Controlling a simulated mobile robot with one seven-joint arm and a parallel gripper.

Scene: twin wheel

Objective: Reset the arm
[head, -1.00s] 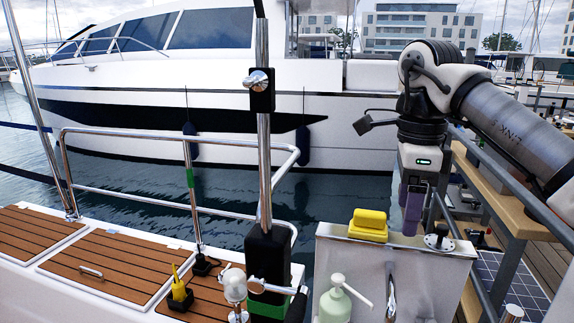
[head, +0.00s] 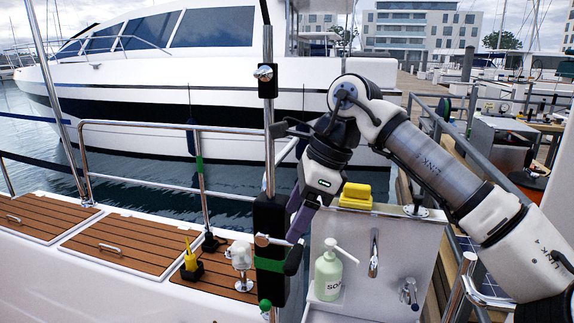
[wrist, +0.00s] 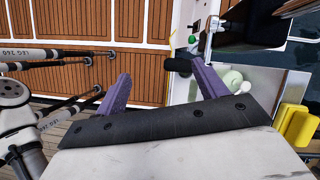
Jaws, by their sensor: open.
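My gripper (head: 300,218) hangs from my bent arm, pointing down and a little left, beside the dark padded post (head: 271,225) in the head view. In the wrist view my gripper (wrist: 160,88) shows two purple fingers spread wide, with nothing between them. Deck planks lie below the gap. The right finger appears close to a black rounded end (wrist: 178,65); I cannot tell whether they touch. In the head view part of the fingers is hard to make out against the post.
A soap bottle (head: 328,272) and faucet (head: 374,255) are at the sink unit, with a yellow sponge-like block (head: 356,195) on its top edge. A yellow-nozzled item (head: 191,262) stands on the deck. Railings (head: 150,125) and metal posts (head: 269,130) stand nearby; the dock is at right.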

